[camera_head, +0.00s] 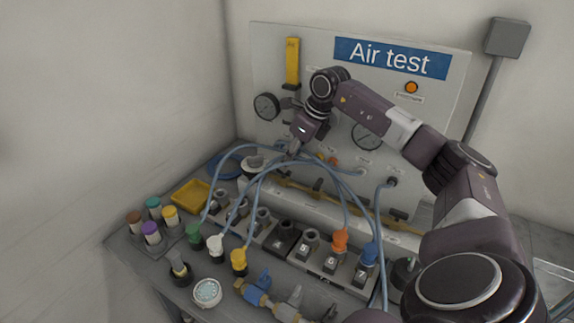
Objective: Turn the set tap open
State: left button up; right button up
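My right arm comes in from the right and its gripper (293,150) points down in front of the lower left part of the "Air test" panel (445,110). Its fingers are small and partly lost against the hoses, so I cannot tell whether they are open or what they touch. A row of small fittings with labels lies low on the panel, including an orange one (335,160). Their labels are too small to read, so I cannot tell which one is the set tap. My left gripper is not in view.
Blue hoses (262,185) arc from the panel to coloured connectors on the bench, near the numbered block (325,285). Two gauges (266,106) and a yellow column (292,62) are on the panel. A yellow tray (189,196), coloured caps and blue-handled valves (258,285) crowd the bench.

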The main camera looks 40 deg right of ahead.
jog(key=v, duration=0.9)
jog(key=shift+r, duration=0.1)
